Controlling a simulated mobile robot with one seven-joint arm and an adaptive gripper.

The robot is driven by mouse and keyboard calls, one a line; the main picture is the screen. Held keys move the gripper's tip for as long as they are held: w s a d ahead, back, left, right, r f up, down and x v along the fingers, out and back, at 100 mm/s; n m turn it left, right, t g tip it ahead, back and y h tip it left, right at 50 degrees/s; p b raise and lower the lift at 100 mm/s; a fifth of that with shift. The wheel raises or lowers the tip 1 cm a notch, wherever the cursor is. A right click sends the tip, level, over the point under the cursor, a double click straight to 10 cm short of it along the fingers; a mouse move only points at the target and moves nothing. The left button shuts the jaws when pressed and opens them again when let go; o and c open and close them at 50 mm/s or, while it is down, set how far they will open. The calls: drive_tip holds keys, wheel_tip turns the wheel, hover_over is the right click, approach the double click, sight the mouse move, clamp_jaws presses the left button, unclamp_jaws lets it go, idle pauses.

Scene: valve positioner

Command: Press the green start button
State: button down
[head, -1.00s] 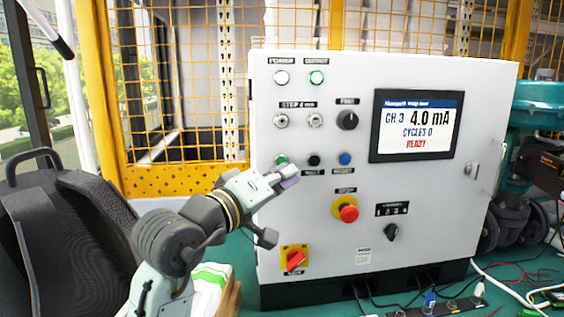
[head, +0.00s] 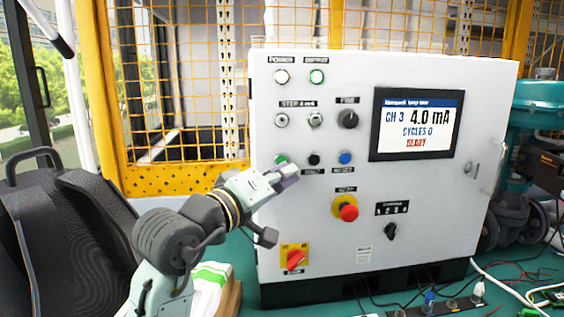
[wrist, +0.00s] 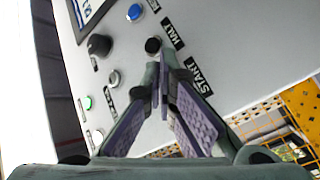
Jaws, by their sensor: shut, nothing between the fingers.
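The green start button (head: 281,160) is on the left of the white control panel's front, in a row with a black and a blue button. In the head view only its upper part shows, just above and left of my fingertips. My gripper (head: 289,176) is shut and empty, close to the panel front at this button. In the wrist view my gripper (wrist: 165,68) points at the panel beside the START label (wrist: 199,77). The green start button is hidden behind the fingers there. I cannot tell whether the fingertips touch it.
The black halt button (head: 314,159) and blue button (head: 345,158) sit just to the right. A red emergency stop (head: 348,212) and a red rotary switch (head: 295,259) are lower. The screen (head: 416,125) reads CH 3, 4.0 mA, CYCLES 0, READY. A dark chair (head: 70,240) stands left.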

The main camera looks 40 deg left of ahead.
drive_tip(key=shift+w+a, duration=0.1)
drive_tip(key=shift+a, duration=0.05)
drive_tip(key=shift+w+a, duration=0.2)
idle(0.3)
drive_tip(key=shift+w+a, duration=0.25)
idle(0.7)
drive_tip(key=shift+s+d, duration=0.1)
drive_tip(key=shift+s, duration=0.05)
drive_tip(key=shift+s+d, duration=0.4)
drive_tip(key=shift+d, duration=0.05)
idle(0.4)
drive_tip(key=s+d, duration=0.1)
drive_tip(key=d, duration=0.1)
drive_tip(key=s+d, duration=0.2)
drive_tip(key=shift+s, duration=0.1)
drive_tip(key=shift+a, duration=0.1)
idle(0.9)
